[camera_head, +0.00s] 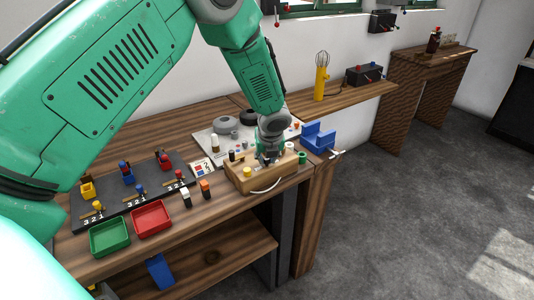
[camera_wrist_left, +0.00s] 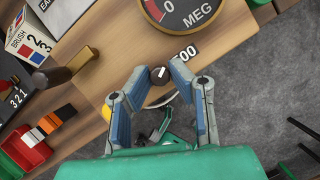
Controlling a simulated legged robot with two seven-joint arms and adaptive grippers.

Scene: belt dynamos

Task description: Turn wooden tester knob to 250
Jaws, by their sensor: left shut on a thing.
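My left gripper (camera_head: 268,157) reaches down onto the tester from above. In the wrist view the fingertips of my left gripper (camera_wrist_left: 156,77) are shut on a dark round knob (camera_wrist_left: 160,75) with a short white pointer mark. A label ending in 00 (camera_wrist_left: 187,53) is beside the knob, partly hidden by a finger. My right gripper is out of view.
A green tray (camera_head: 109,237) and a red tray (camera_head: 151,219) lie at the bench front. A dark numbered board (camera_head: 135,196) stands left of the tester. A blue vise (camera_head: 318,137) is close on its right. Floor beyond is clear.

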